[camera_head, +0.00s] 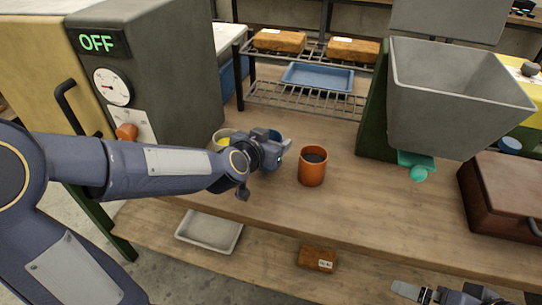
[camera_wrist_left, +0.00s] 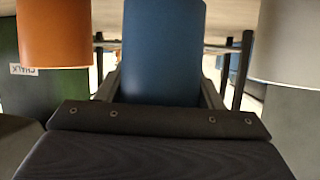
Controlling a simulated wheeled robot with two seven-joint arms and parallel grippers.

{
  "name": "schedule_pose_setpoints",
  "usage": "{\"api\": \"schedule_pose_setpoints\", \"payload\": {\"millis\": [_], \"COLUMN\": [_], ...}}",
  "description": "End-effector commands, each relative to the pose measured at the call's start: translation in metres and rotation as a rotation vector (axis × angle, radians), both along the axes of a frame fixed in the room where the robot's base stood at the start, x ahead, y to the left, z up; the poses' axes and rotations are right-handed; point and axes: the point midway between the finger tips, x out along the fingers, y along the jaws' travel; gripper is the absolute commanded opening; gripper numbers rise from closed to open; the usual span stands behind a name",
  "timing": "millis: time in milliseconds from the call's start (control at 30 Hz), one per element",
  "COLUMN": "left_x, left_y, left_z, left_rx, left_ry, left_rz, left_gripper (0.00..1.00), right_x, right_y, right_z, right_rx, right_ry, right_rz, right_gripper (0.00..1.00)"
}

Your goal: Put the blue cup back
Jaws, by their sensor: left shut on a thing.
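My left gripper (camera_head: 276,146) is shut on the blue cup (camera_wrist_left: 163,50), which fills the middle of the left wrist view between the fingers. In the head view most of the blue cup (camera_head: 275,134) is hidden behind the gripper. An orange cup (camera_head: 312,168) with dark contents stands just right of the gripper; it also shows at the left of the left wrist view (camera_wrist_left: 52,35). A pale cup (camera_head: 221,140) with yellow contents stands left of the gripper, partly hidden. My right gripper (camera_head: 412,292) is only partly in view at the bottom edge; its opening is unclear.
A grey oven-like machine (camera_head: 165,70) marked OFF stands at the left. A grey hopper (camera_head: 440,95) and a brown box (camera_head: 500,195) stand at the right. A wire rack (camera_head: 300,98) with a blue tray (camera_head: 318,77) is behind. The front bench top (camera_head: 380,220) is clear.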

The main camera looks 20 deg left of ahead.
Motion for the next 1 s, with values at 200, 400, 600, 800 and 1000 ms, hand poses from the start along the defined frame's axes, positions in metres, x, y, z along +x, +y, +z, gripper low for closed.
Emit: {"api": "schedule_pose_setpoints", "payload": {"millis": [200,400,600,800,1000], "left_x": [0.0,0.0,-0.001,-0.001,-0.001], "left_y": [-0.001,-0.001,-0.001,-0.001,-0.001], "left_z": [-0.031,-0.029,-0.033,-0.032,-0.032], "left_rx": [0.0,-0.001,-0.001,-0.001,-0.001], "left_ry": [0.0,0.0,0.0,0.0,0.0], "left_rz": [0.0,-0.001,-0.001,-0.001,-0.001], "left_gripper": [0.37,0.37,0.63,0.82,0.82], "right_x": [0.0,0.0,0.0,0.0,0.0], "right_y": [0.0,0.0,0.0,0.0,0.0], "right_z": [-0.02,-0.019,-0.021,-0.021,-0.02], "right_rx": [0.0,0.0,0.0,0.0,0.0], "right_ry": [0.001,0.001,0.001,0.001,0.001], "right_rz": [0.0,0.0,0.0,0.0,0.0], "right_gripper": [1.0,1.0,1.0,1.0,1.0]}}
